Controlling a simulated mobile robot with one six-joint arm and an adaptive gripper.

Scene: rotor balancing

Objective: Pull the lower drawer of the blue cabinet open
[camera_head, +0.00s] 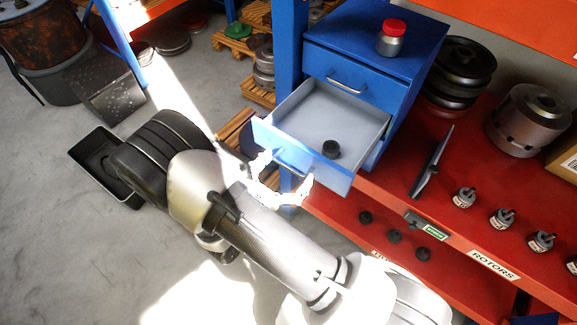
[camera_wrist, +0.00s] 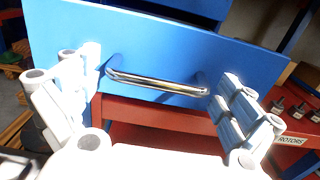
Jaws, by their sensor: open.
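The blue cabinet (camera_head: 372,38) stands on the red shelf. The drawer's metal bar handle (camera_head: 292,168) also shows in the wrist view (camera_wrist: 157,82). My gripper (camera_head: 282,186) is at the drawer front. In the wrist view my gripper (camera_wrist: 158,95) is open, with one finger on each side of the handle. I cannot tell whether a finger touches it. The upper drawer (camera_head: 355,80) is shut.
A red-capped jar (camera_head: 391,38) stands on the cabinet top. A black tray (camera_head: 105,165) lies on the open floor at left.

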